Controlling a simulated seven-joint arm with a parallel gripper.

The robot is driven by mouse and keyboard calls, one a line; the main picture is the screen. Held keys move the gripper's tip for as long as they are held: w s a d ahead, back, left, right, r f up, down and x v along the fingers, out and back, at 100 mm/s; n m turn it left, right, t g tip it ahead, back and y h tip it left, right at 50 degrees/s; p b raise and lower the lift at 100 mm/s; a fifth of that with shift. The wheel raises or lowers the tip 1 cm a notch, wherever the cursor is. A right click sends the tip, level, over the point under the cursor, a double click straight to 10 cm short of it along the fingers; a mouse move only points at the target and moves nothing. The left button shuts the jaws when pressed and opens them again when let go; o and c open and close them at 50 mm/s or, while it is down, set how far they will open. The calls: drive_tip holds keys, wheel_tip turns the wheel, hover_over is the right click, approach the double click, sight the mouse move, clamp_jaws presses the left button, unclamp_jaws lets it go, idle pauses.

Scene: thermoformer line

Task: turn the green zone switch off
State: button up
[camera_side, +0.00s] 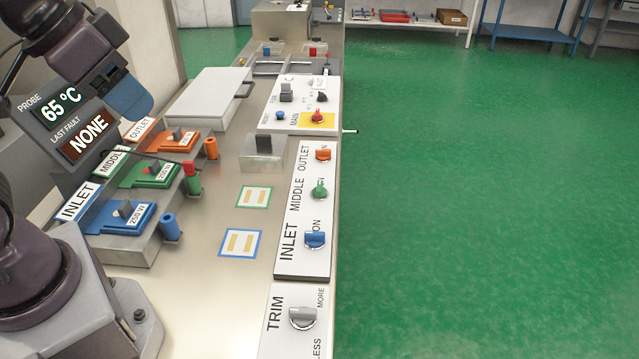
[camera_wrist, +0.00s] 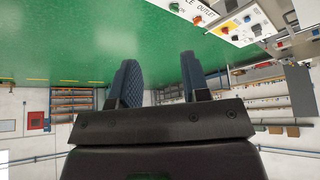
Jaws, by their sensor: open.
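The green knob (camera_side: 319,189) sits beside the word MIDDLE on the white zone panel (camera_side: 291,258), between the blue knob (camera_side: 315,239) and the orange knob (camera_side: 323,155). Its grip looks more upright in the picture than the other two; the label beside it is partly hidden. In the wrist view the green knob (camera_wrist: 174,7) is small at the top edge. My gripper (camera_wrist: 157,72) shows two dark blue fingers apart, with nothing between them, well away from the knob. A green block (camera_side: 150,174) with a grey lever stands in the MIDDLE row at left.
A red knob (camera_side: 317,116) on yellow, marked MAIN, lies beyond the zone panel. The grey TRIM knob (camera_side: 302,318) is nearer. Open green floor (camera_side: 480,200) lies right of the bench.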

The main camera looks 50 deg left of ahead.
drive_tip(key=shift+o, duration=2.4)
drive_tip(key=shift+w+f, duration=0.1)
drive_tip(key=shift+f, duration=0.15)
drive_tip(key=m+g, duration=0.6)
drive_tip(key=m, duration=0.3)
hover_over(320, 186)
wheel_tip(320, 186, down, 20)
wheel_tip(320, 186, down, 12)
drive_tip(key=shift+f, duration=0.1)
drive_tip(key=shift+c, duration=0.2)
